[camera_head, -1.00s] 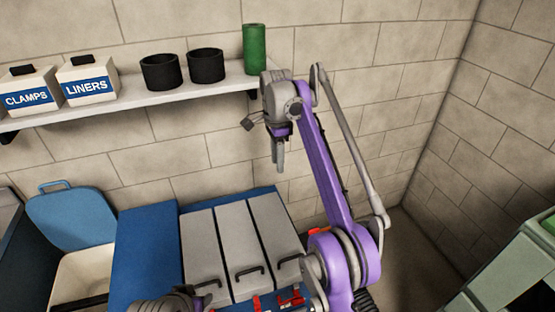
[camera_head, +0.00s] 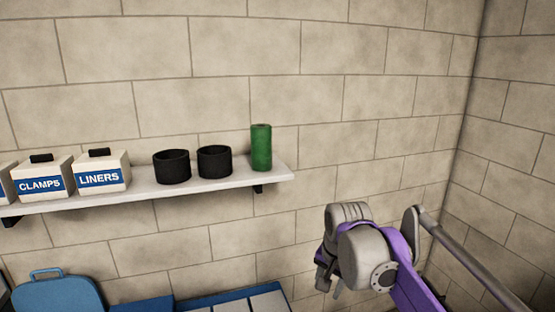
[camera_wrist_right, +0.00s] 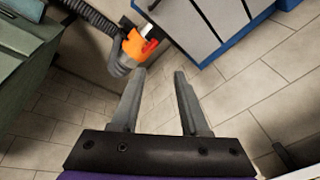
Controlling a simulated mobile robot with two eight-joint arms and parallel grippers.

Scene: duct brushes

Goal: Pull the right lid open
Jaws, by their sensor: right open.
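The blue bench unit (camera_head: 215,297) shows only its back edge at the bottom of the head view. The far ends of its grey lids show there, including the right lid (camera_head: 269,302); the handles are out of frame. In the right wrist view, grey panels with a blue edge (camera_wrist_right: 248,32) lie beyond the fingers at the top; I cannot tell which lids they are. My right gripper (camera_wrist_right: 160,74) is open and empty, apart from the panels and above the floor. It also shows small and partly hidden in the head view (camera_head: 328,284). My left gripper is out of view.
An orange fitting (camera_wrist_right: 134,44) on a black hose and a green cabinet (camera_wrist_right: 28,48) stand left in the wrist view. The wall shelf (camera_head: 215,185) holds labelled boxes, black cups and a green cylinder (camera_head: 261,147). Tiled floor (camera_wrist_right: 80,110) lies below the gripper.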

